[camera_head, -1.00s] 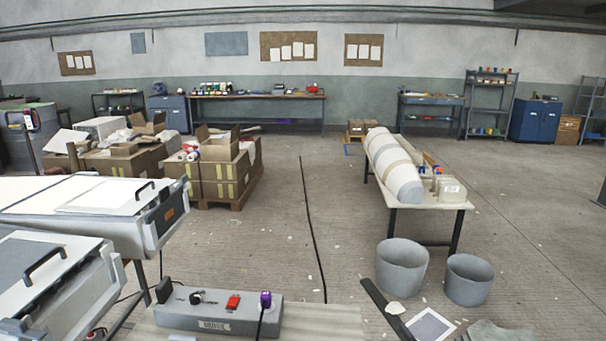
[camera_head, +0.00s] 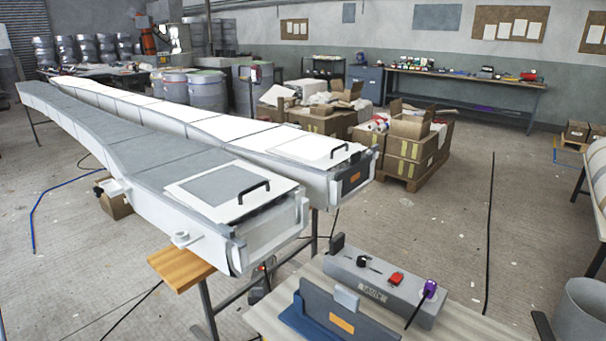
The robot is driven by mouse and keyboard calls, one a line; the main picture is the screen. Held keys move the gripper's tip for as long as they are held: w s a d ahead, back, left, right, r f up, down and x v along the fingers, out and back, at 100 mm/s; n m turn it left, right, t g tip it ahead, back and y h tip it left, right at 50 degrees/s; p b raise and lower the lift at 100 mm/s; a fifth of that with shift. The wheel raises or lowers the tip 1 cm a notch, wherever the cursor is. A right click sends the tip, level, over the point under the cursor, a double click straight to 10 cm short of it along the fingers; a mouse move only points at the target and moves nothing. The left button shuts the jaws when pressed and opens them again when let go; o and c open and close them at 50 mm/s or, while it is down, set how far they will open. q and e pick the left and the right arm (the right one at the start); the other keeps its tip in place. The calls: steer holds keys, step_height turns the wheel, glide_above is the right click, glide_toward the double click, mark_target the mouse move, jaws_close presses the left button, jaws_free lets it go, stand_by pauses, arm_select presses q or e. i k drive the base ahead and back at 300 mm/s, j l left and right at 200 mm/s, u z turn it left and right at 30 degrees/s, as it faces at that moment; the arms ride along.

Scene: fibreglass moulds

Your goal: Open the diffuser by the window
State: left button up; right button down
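I see no window and nothing I can clearly tell as a diffuser. Two long moulds stand side by side at the left. The near mould (camera_head: 150,150) is grey on top, and its end carries a square panel (camera_head: 215,190) with a black handle (camera_head: 254,191). The far mould (camera_head: 190,115) is white, with a similar panel (camera_head: 310,150) and black handle (camera_head: 338,149). Both panels lie flat. Neither of my grippers is in view.
A grey control box (camera_head: 385,285) with a red switch and a purple-topped item sits on a bench in front. A wooden board (camera_head: 181,268) stands by the near mould. Cartons (camera_head: 415,155) on a pallet stand behind. Floor is clear at centre right, apart from a black cable (camera_head: 490,230).

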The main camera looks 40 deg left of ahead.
mark_target(227, 192)
steer(key=u, duration=1.6)
